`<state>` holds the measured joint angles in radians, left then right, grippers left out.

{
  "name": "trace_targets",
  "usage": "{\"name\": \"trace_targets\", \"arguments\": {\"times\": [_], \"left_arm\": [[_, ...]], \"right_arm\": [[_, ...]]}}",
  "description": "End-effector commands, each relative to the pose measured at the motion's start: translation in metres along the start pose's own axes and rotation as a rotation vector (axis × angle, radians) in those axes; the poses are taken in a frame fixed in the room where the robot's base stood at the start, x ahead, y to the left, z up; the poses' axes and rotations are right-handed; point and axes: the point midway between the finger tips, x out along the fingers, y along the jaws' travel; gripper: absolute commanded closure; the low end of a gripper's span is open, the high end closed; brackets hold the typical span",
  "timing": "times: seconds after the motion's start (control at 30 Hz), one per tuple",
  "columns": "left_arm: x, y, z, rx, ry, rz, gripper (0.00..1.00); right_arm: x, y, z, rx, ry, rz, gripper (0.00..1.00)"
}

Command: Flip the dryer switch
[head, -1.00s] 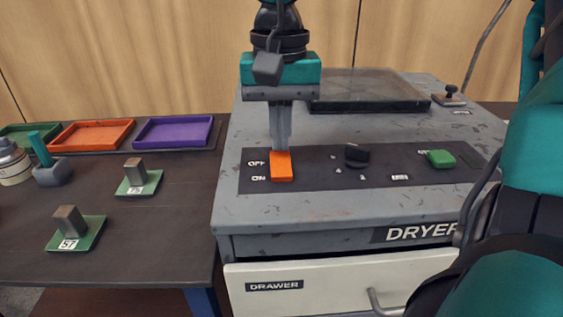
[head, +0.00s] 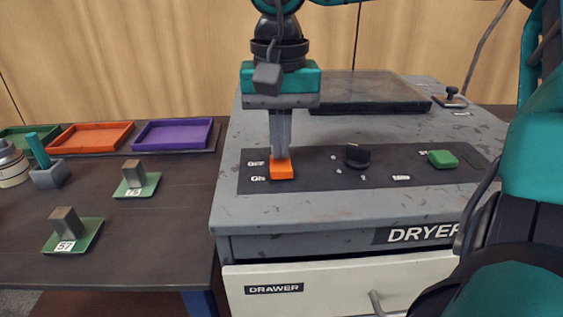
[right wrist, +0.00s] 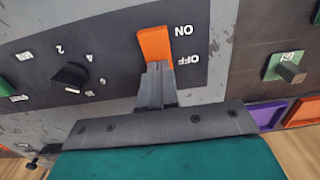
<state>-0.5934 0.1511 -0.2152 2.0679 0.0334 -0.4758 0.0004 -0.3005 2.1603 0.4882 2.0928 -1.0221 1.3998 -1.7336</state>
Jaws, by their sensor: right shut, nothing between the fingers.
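The dryer switch, an orange rocker (head: 283,171), sits at the left end of the dark control panel, beside the OFF and ON labels. Its near end, by ON, stands up with its front face showing. Its far end, by OFF, looks lower. My right gripper (head: 281,157) is shut and empty, pointing down, with its tips at the far end of the rocker, seemingly touching it. In the right wrist view the shut fingers (right wrist: 157,68) meet the OFF end of the orange rocker (right wrist: 154,44). My left gripper is not in view.
The panel also holds a black knob (head: 356,156) and a green button (head: 442,159). A dark plate (head: 368,92) lies behind. A white drawer (head: 330,287) is below. The table at left holds coloured trays (head: 172,132) and numbered green-based blocks (head: 136,180).

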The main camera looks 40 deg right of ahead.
Motion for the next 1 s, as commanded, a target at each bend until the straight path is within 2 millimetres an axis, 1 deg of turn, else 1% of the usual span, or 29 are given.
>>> {"name": "trace_targets", "arguments": {"times": [0.17,0.9,1.0], "left_arm": [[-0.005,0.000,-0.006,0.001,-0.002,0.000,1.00],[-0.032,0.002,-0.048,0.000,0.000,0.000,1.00],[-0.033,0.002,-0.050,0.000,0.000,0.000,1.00]], "right_arm": [[-0.008,0.000,0.001,-0.001,-0.003,0.002,1.00],[-0.069,0.000,0.000,0.000,-0.002,0.001,1.00],[-0.071,0.000,0.000,0.000,-0.002,0.001,1.00]]}}
